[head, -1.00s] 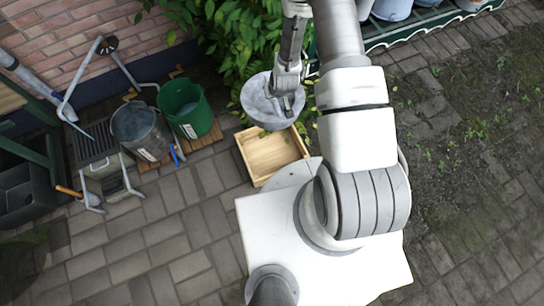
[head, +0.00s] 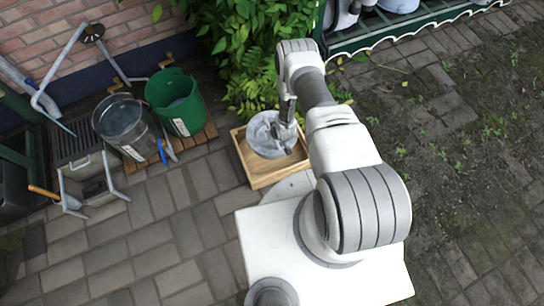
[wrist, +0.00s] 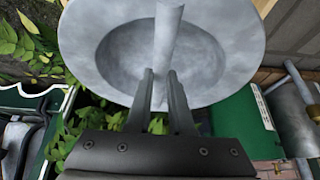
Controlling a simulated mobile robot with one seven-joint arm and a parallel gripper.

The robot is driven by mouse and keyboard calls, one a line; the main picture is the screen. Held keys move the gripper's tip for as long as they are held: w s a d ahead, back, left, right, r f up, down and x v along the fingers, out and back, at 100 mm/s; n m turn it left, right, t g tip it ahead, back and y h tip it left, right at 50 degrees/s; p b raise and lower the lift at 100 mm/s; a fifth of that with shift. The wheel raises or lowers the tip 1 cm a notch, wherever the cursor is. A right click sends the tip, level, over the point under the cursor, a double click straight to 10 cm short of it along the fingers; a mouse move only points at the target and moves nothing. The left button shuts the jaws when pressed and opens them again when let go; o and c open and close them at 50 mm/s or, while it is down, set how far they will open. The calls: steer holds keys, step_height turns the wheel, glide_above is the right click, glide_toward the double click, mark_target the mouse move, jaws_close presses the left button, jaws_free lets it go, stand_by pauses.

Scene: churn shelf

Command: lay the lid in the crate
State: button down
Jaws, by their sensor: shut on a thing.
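The lid (head: 262,150) is a round grey metal dish with a bar handle across it. My gripper (head: 280,128) is shut on that handle. In the wrist view, the lid (wrist: 215,55) fills the upper middle, and the fingers of my gripper (wrist: 162,76) close on its handle from below. The crate (head: 276,176) is a shallow wooden box on the paving in front of my base. In the head view the lid overlaps the crate's opening, its far part reaching past the far wall. I cannot tell whether it touches the crate.
A green bucket (head: 178,112) and a grey metal bucket (head: 122,125) stand left of the crate on wooden slats. A leafy bush (head: 245,50) grows behind the crate. A green shelf with a scalloped edge (head: 400,38) is at the back right.

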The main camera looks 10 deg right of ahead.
mark_target(273, 147)
step_height(273, 147, down, 3)
steer(key=shift+s+r+b, duration=0.1)
steer(key=shift+r+b, duration=0.1)
steer(key=shift+b, duration=0.15)
step_height(273, 147, down, 10)
steer(key=b, duration=0.5)
steer(key=shift+f, duration=0.15)
steer(key=c, duration=0.8)
jaws_free()
steer(key=shift+s, duration=0.1)
